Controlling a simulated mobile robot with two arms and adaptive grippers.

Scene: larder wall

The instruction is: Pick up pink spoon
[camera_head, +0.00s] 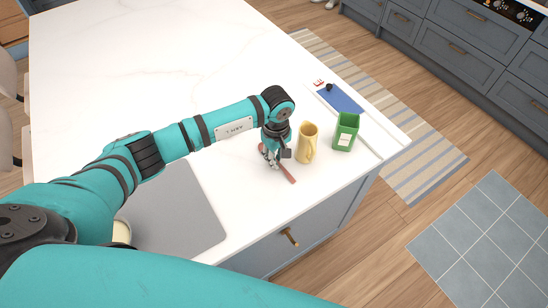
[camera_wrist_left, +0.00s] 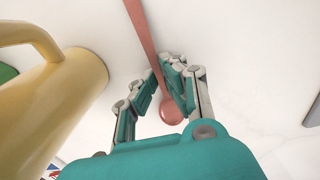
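The pink spoon (camera_head: 290,177) is at the counter's front edge area, below my left gripper (camera_head: 271,163). In the left wrist view the spoon (camera_wrist_left: 142,32) runs from the top edge down between the fingers, with its round bowl (camera_wrist_left: 172,113) nearest the palm. My left gripper (camera_wrist_left: 160,72) has its fingertips close together, one on each side of the handle, and looks shut on it. I cannot tell whether the spoon is touching the counter. My right gripper is not in view.
A yellow pitcher (camera_head: 307,146) stands close on the right of the gripper; it also fills the left of the wrist view (camera_wrist_left: 52,100). A green container (camera_head: 346,132) and a blue board (camera_head: 340,99) are farther right. The white counter (camera_head: 150,60) is clear behind; a grey mat (camera_head: 178,215) lies left.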

